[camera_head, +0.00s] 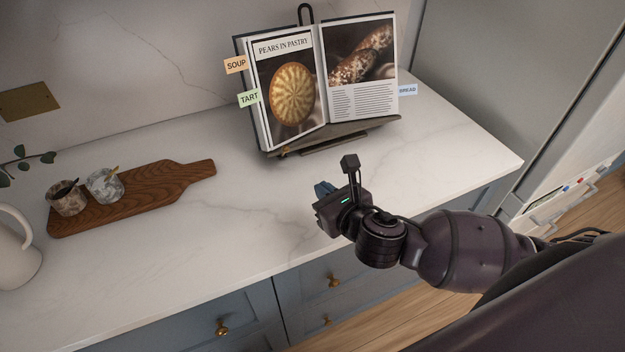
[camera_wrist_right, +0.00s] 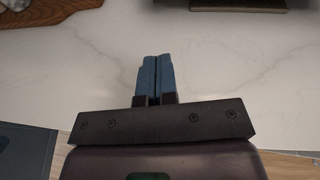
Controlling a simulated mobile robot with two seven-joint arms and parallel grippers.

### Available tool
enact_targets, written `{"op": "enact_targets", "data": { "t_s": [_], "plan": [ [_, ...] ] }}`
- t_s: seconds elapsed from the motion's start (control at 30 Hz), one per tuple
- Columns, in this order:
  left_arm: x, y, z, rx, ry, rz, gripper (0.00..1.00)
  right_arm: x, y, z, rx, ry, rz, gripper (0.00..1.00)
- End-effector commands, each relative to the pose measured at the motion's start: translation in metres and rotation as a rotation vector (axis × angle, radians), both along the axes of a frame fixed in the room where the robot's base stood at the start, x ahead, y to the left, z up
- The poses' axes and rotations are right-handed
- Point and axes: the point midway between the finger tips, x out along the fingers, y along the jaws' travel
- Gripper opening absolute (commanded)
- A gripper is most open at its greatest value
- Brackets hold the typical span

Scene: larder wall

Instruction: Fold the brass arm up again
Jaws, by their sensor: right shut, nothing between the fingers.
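An open cookbook (camera_head: 362,101) rests on a dark stand (camera_head: 345,132) at the back of the counter. Its left page is headed "Pears in Pastry", with a round tart pictured. A small thin brass-coloured piece (camera_head: 287,151) seems to lie along the left end of the stand's ledge; it is too small to tell its exact pose. No arm shows across the pages. My right gripper (camera_head: 323,188) is in front of the stand, above the counter's front part, apart from the book. Its blue fingers are together and empty in the right wrist view (camera_wrist_right: 157,62). My left gripper is not in view.
A wooden board (camera_head: 135,199) with two small jars (camera_head: 105,185) lies on the left of the counter (camera_head: 240,225). A white jug (camera_head: 15,250) stands at the far left. A tall grey panel (camera_head: 490,80) rises on the right. The counter between board and stand is clear.

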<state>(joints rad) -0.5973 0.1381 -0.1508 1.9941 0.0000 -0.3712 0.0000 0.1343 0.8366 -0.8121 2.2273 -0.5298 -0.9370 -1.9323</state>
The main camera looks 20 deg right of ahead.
Motion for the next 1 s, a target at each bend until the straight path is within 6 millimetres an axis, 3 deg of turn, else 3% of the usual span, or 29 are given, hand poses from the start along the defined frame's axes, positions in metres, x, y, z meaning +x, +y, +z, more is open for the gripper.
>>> {"op": "enact_targets", "data": {
  "t_s": [0.5,0.6,1.0],
  "plan": [
    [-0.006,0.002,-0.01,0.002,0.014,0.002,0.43,0.085,0.013,-0.026,0.001,0.001,-0.001,0.0],
    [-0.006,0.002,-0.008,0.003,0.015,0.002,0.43,0.097,0.016,-0.016,0.001,-0.002,0.0,0.0],
    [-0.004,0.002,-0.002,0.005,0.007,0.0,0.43,0.117,0.02,-0.006,-0.002,0.002,-0.001,0.0]
  ]
}}
